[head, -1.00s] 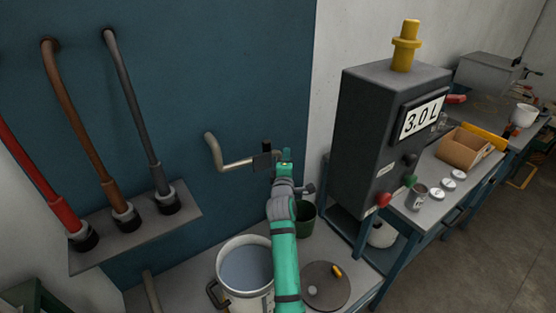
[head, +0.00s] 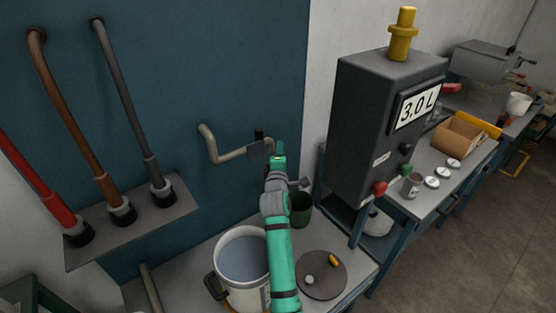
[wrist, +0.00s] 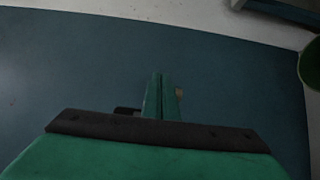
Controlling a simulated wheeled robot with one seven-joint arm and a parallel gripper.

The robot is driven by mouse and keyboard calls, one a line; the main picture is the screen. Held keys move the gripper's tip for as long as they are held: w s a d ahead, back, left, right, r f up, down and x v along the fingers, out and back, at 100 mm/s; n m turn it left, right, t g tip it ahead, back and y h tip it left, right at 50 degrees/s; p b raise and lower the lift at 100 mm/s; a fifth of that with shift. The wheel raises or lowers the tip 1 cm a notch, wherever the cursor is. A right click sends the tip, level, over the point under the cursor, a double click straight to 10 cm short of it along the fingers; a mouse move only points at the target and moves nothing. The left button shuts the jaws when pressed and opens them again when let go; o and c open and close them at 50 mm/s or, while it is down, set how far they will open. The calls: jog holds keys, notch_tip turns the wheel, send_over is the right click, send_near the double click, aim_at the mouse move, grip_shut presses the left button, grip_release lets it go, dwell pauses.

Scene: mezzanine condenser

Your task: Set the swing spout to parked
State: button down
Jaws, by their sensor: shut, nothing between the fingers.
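The swing spout (head: 228,155) is a beige bent pipe in front of the blue wall panel, with a short upturned left end. A small dark upright piece (head: 258,137) sits near its right end. My gripper (head: 279,149) is shut and empty, just right of that dark piece, and hides the pipe's right end. In the wrist view my gripper (wrist: 161,76) points at the blue panel. A dark bit (wrist: 126,111) shows left of the fingers and a beige bit (wrist: 179,93) right of them. I cannot tell whether the fingers touch the spout.
A white pot of liquid (head: 243,253) stands on the bench below the spout, beside a round lid (head: 322,274) and a green bin (head: 301,209). A grey box reading 3.0 L (head: 388,125) stands to the right. Several hoses stand on a shelf (head: 130,232) at left.

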jog(key=s, duration=0.8)
jog(key=shift+s+a, duration=0.15)
jog(key=shift+a, duration=0.2)
jog(key=shift+d, duration=0.3)
